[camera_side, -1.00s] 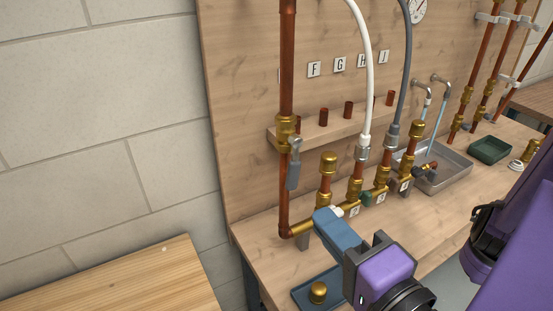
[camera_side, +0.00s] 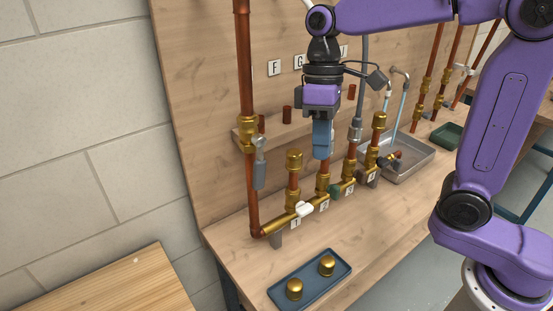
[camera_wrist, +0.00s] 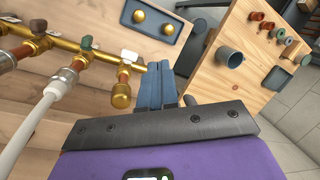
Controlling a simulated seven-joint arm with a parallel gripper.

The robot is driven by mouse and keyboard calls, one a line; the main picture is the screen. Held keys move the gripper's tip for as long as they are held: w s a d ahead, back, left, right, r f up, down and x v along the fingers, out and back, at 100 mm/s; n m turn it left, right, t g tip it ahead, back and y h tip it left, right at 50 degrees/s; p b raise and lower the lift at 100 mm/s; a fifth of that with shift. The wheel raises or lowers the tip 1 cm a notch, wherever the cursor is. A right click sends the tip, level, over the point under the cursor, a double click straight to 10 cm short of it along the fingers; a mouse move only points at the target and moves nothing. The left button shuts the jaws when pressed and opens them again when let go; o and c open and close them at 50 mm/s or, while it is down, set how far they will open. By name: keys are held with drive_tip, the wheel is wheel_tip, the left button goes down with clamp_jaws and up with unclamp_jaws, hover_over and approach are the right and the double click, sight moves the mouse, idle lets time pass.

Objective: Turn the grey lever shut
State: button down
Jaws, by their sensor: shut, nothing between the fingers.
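The grey lever (camera_side: 260,168) hangs down beside the vertical copper pipe (camera_side: 243,70), on a brass valve (camera_side: 247,133) in the side view. It runs roughly along the pipe. I cannot make out the lever in the wrist view. My gripper (camera_side: 322,156) points downward to the right of the lever, apart from it, in front of the pipe risers. Its blue fingers are shut and empty; they also show together in the wrist view (camera_wrist: 158,68).
A brass manifold (camera_side: 276,222) carries white (camera_side: 304,209) and green (camera_side: 334,191) handles below my gripper. Capped and hose-connected risers stand along it. A blue tray (camera_side: 310,282) with two brass caps lies in front. A grey metal tray (camera_side: 418,166) is at right.

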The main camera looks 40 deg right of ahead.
sight(259, 163)
drive_tip(key=w+d+r+m+t+y, duration=0.2)
drive_tip(key=w+r+m+y, duration=0.1)
drive_tip(key=w+r+m, duration=0.3)
drive_tip(key=s+a+f+m, duration=0.1)
drive_tip(key=a+f, duration=0.7)
drive_tip(key=f, duration=0.2)
drive_tip(key=shift+s+a+y, duration=0.2)
drive_tip(key=shift+y, duration=0.1)
